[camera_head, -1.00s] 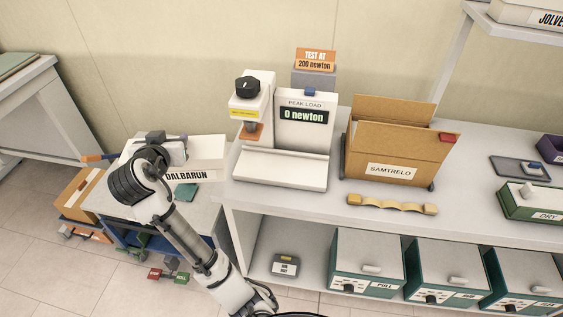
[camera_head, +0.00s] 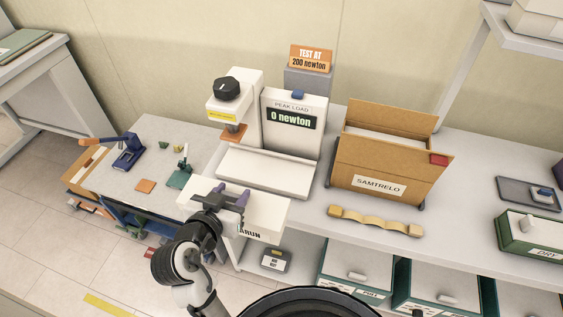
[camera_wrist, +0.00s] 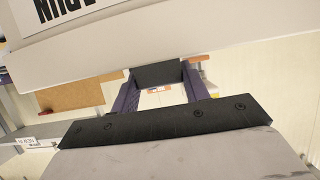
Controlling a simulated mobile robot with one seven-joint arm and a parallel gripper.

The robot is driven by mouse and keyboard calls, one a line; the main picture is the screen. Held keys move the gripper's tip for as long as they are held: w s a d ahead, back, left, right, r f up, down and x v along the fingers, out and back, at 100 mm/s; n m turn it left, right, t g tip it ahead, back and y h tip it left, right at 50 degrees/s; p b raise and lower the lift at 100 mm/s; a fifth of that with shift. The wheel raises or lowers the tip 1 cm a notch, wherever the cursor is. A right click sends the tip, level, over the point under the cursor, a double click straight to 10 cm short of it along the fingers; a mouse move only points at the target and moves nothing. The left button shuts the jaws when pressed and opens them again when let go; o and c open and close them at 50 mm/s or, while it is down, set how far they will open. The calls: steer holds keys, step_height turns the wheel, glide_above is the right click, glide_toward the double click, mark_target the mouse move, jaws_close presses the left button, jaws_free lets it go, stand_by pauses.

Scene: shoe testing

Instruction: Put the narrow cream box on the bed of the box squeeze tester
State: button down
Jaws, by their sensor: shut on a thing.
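The narrow cream box (camera_head: 268,215), with black lettering partly hidden, is held in my gripper (camera_head: 228,193). My gripper is shut on its upper edge, and the box hangs in front of the tester, over the table's front edge. In the wrist view the box (camera_wrist: 200,30) fills the top, its lettering turned upside down. The box squeeze tester (camera_head: 293,125) stands behind it, with a display reading 0 newton. Its white bed (camera_head: 265,172) looks empty. The orange-footed press head (camera_head: 233,132) is raised above the bed's left part.
An open brown carton (camera_head: 380,160) marked SAMTRELO stands right of the tester. A wavy tan strip (camera_head: 375,221) lies in front of it. On the lower left table stand a blue tool (camera_head: 128,155) and a green tool (camera_head: 180,176). Green drawers (camera_head: 357,272) sit below.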

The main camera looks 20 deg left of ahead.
steer(key=shift+w+d, duration=0.35)
steer(key=shift+d, duration=0.2)
steer(key=shift+w+b, duration=0.3)
steer(key=b+x, duration=0.1)
steer(key=b, duration=0.1)
steer(key=b+x, duration=0.1)
steer(key=x, duration=0.1)
steer(key=shift+w+r+b, duration=0.15)
steer(key=shift+r+b, duration=0.15)
steer(key=shift+b, duration=0.05)
steer(key=w+b, duration=0.4)
steer(key=w, duration=1)
steer(key=shift+d+f+b, duration=0.25)
steer(key=shift+f+b, duration=0.05)
steer(key=shift+f, duration=0.1)
steer(key=shift+w+f, duration=0.1)
steer(key=c, duration=0.7)
jaws_free()
